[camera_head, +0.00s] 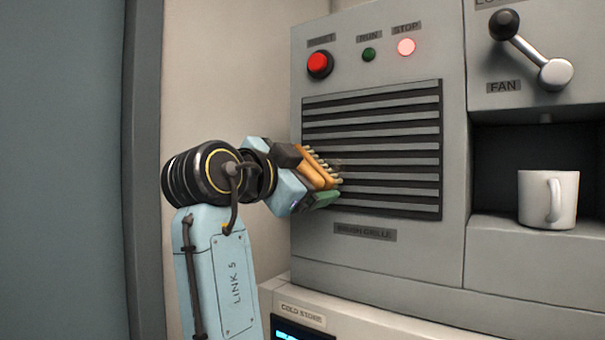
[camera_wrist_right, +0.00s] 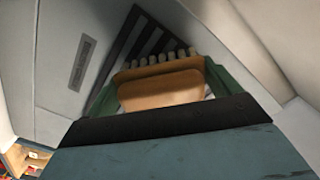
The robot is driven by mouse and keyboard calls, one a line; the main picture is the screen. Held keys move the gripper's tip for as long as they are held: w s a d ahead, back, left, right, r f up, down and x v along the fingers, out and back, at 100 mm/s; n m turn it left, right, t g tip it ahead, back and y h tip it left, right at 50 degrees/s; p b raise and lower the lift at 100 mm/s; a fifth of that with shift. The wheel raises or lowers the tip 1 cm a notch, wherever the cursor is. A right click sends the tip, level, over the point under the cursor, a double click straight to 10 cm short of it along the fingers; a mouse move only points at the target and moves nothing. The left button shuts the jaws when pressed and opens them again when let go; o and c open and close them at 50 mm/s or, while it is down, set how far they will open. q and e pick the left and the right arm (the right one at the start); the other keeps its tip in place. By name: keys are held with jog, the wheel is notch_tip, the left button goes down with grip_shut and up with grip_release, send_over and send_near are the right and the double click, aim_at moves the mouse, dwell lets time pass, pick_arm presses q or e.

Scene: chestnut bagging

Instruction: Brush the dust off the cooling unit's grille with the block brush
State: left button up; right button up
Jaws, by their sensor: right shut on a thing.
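The cooling unit's grille (camera_head: 385,120) is a panel of dark and grey horizontal slats on the grey unit. A small greyish patch, perhaps dust, shows on the slats just right of the brush. My right gripper (camera_head: 318,186) is at the grille's left edge, shut on the orange-brown block brush (camera_head: 313,165). The brush's pale bristles point at the slats and look touching or very near them. In the right wrist view the brush (camera_wrist_right: 160,85) sits between green fingers, bristles toward the grille (camera_wrist_right: 140,40). My left gripper is not in view.
A fan lever (camera_head: 530,50) is at upper right. A white mug (camera_head: 547,200) stands in the recess below it. The cold store (camera_head: 303,314) is below the unit.

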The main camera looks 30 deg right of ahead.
aim_at(341, 173)
jog(key=shift+w+d, duration=0.25)
jog(key=shift+d, duration=0.3)
jog(key=shift+s+d+f+b, duration=0.15)
jog(key=shift+s+b, duration=0.1)
jog(key=shift+s, duration=0.15)
jog(key=shift+s+d+r+b, duration=0.1)
jog(key=shift+s+d+b, duration=0.1)
jog(key=shift+s, duration=0.15)
jog(key=shift+s+d+b, duration=0.2)
jog(key=shift+s, duration=0.4)
jog(key=shift+s+d+b, duration=0.15)
jog(key=shift+s+b, duration=0.05)
jog(key=shift+s, duration=0.35)
jog(key=shift+d, duration=0.1)
jog(key=shift+w+a+p, duration=0.25)
jog(key=shift+w, duration=0.4)
jog(key=shift+w+a+p, duration=0.2)
jog(key=shift+w+p, duration=0.05)
jog(key=shift+w, duration=0.35)
jog(key=shift+w+a+p, duration=0.25)
jog(key=shift+w, duration=0.4)
jog(key=shift+s+a+f, duration=0.1)
jog(key=shift+s+a, duration=0.05)
jog(key=shift+a, duration=0.35)
jog(key=shift+b+v, duration=0.6)
jog(key=shift+v, duration=1.8)
